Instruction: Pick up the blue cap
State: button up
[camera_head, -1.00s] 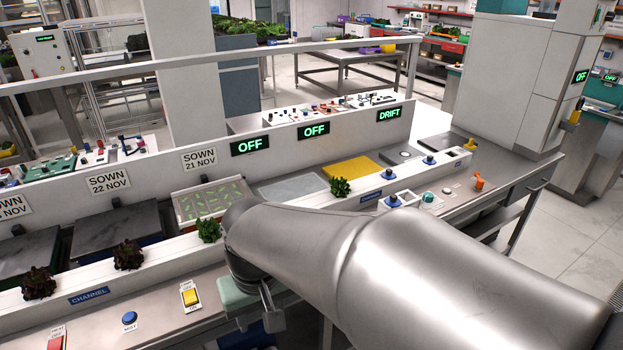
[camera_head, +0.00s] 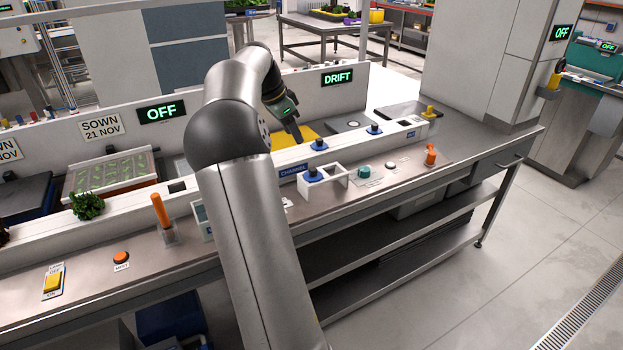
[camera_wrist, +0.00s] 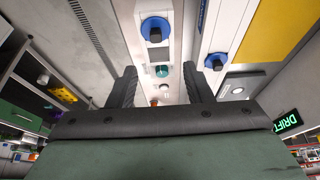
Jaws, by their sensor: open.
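Several blue caps show. One blue cap (camera_head: 313,175) sits in a white frame on the front of the bench; it appears large in the wrist view (camera_wrist: 155,30), above the space between the fingers. Two more blue caps sit on the white channel rail, one near the yellow panel (camera_head: 319,145) and one farther right (camera_head: 374,129). One rail cap also shows in the wrist view (camera_wrist: 215,61), right of the fingers; I cannot tell which. My gripper (camera_head: 297,135) hangs over the rail, left of the nearer rail cap. In the wrist view its fingers (camera_wrist: 161,72) are apart and empty.
A teal knob (camera_head: 364,171) and an orange knob (camera_head: 430,155) stand right of the framed cap. An orange stick (camera_head: 161,213) stands upright in a holder on the left. A yellow panel (camera_wrist: 277,25) lies behind the rail. The bench's right front is mostly clear.

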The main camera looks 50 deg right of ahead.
send_over(313, 169)
jog(key=w+a, duration=0.2)
notch_tip(313, 169, down, 8)
jog(key=shift+s+r, duration=0.15)
jog(key=x, duration=0.2)
jog(key=p+x, duration=0.1)
jog(key=x, duration=0.1)
jog(key=shift+s+a, duration=0.15)
jog(key=shift+s, duration=0.25)
jog(key=shift+f, duration=0.6)
grip_shut()
